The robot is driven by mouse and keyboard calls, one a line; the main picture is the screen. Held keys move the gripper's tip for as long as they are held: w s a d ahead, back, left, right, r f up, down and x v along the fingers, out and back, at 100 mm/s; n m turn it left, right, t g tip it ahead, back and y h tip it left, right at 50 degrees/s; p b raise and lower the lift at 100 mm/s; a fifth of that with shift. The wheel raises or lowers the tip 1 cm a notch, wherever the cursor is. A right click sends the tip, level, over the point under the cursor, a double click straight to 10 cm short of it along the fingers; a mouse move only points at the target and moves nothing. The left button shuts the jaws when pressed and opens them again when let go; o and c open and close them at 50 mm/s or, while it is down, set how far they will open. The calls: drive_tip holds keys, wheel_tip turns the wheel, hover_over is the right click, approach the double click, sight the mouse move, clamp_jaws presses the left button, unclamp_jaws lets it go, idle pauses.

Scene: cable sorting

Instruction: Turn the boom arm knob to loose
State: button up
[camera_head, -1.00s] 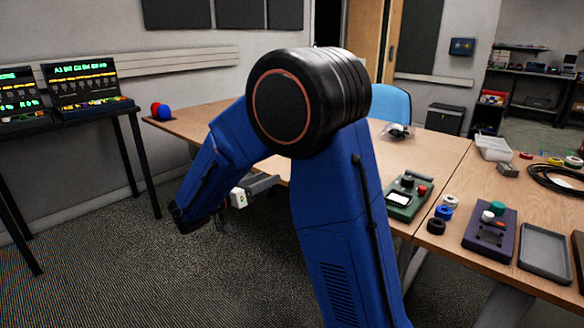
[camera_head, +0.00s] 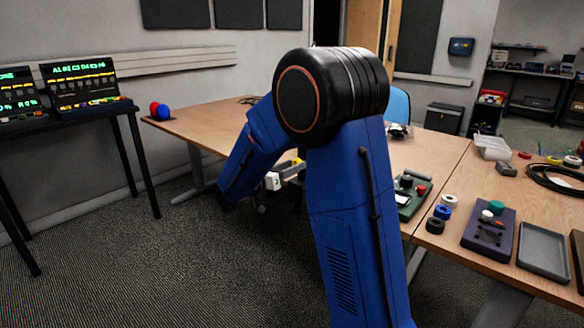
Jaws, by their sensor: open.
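I cannot make out a boom arm or its knob in the head view; my blue arm hides the middle of the long wooden table (camera_head: 205,118). My gripper (camera_head: 292,169) shows only in part, as small grey pieces beside a white block at the end of my arm. It is open, beside the table's front edge, with part of it behind my arm. A bit of yellow shows next to it; I cannot tell what it belongs to.
A green box (camera_head: 410,208) with a black knob and red button, tape rolls (camera_head: 441,212), a purple block (camera_head: 487,238) and a grey tray (camera_head: 545,248) sit at right. Red and blue balls (camera_head: 163,113) lie at the far left corner. Carpet in front is clear.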

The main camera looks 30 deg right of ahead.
drive_tip(key=shift+d, duration=0.1)
drive_tip(key=c, duration=1)
drive_tip(key=shift+c, duration=0.2)
drive_tip(key=shift+n, duration=0.3)
drive_tip(key=n+t, duration=0.1)
drive_tip(key=n, duration=1.6)
drive_tip(key=shift+s, duration=0.1)
drive_tip(key=shift+n, duration=0.5)
drive_tip(key=shift+f, duration=0.1)
